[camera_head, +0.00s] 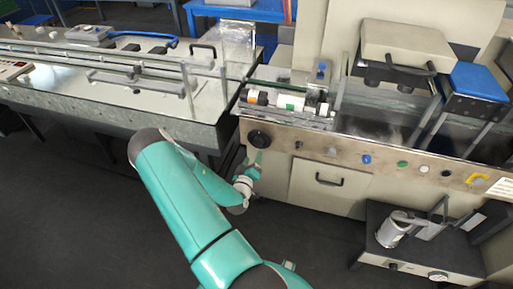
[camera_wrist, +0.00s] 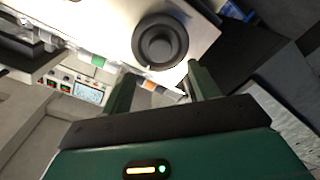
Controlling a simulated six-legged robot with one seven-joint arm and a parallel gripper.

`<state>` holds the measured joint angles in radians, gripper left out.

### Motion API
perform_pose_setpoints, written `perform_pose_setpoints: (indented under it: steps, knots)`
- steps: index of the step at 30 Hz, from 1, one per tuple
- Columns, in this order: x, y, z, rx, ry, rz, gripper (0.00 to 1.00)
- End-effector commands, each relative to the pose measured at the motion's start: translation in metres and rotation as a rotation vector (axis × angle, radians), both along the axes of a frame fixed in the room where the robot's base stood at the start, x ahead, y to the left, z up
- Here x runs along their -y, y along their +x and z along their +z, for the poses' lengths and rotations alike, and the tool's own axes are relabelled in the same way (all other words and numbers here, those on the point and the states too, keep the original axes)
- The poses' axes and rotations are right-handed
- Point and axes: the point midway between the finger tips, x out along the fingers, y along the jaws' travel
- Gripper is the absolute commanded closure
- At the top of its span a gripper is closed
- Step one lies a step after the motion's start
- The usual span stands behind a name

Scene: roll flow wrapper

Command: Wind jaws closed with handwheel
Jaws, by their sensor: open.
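The handwheel (camera_head: 259,139) is a round black knob on the metal front panel, near its left end. In the wrist view the black handwheel (camera_wrist: 160,42) lies just beyond my fingertips, roughly centred between them. My gripper (camera_head: 257,165) is just below the handwheel in the head view. In the wrist view my gripper's (camera_wrist: 161,80) two green fingers stand apart with nothing between them. No contact with the wheel shows. A roller assembly (camera_head: 289,102) with white, black and green parts sits above the panel. I cannot make out the jaws clearly.
The panel's right side carries small knobs, including a blue one (camera_head: 366,159) and a green one (camera_head: 402,163). A drawer (camera_head: 327,185) with a black handle is below. A long conveyor bench (camera_head: 120,115) stands left. A small metal device (camera_head: 415,245) sits low right. Dark floor lies in front.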

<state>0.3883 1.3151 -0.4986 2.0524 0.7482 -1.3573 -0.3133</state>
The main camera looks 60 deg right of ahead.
Motion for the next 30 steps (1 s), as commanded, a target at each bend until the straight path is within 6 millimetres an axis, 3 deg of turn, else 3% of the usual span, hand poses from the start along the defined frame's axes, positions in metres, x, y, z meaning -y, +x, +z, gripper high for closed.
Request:
perform_pose_setpoints:
  steps: [6, 12, 23, 30]
  knots:
    - [0.043, 0.008, 0.0, 0.002, -0.001, -0.001, 0.4]
    - [0.067, 0.014, 0.0, 0.002, 0.0, -0.001, 0.4]
    - [0.072, 0.015, 0.0, 0.0, 0.001, 0.0, 0.4]
    - [0.072, 0.015, 0.0, 0.0, 0.001, 0.0, 0.84]
